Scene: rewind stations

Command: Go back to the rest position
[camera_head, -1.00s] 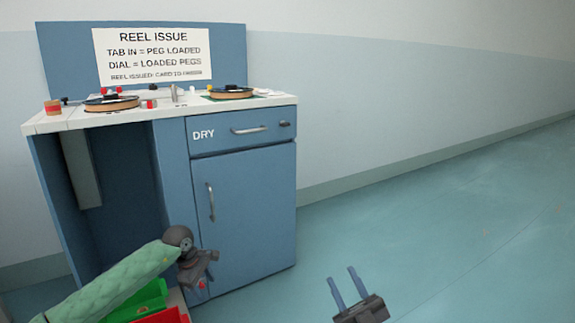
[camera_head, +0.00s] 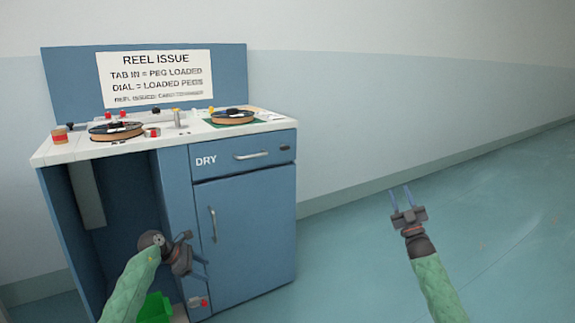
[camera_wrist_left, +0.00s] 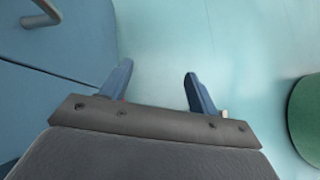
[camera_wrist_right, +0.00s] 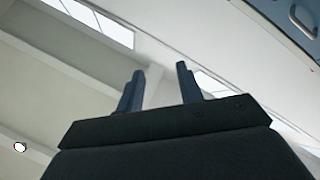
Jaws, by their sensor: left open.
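My left gripper (camera_head: 200,272) is in front of the blue cabinet, beside the lower part of its door, with its fingers pointing right. In the left wrist view its two blue fingers (camera_wrist_left: 158,85) are apart, with only floor showing between them. My right gripper (camera_head: 401,197) is over the bare floor to the right of the cabinet, fingers pointing up in the picture. In the right wrist view its fingers (camera_wrist_right: 158,85) are apart and empty, with the ceiling and wall behind.
The blue reel cabinet (camera_head: 245,220) has a white top with two reels (camera_head: 116,130) (camera_head: 232,116) and small parts. A green bin (camera_head: 156,308) is low beside my left arm. A green round object (camera_wrist_left: 306,120) shows in the left wrist view. Floor at right is clear.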

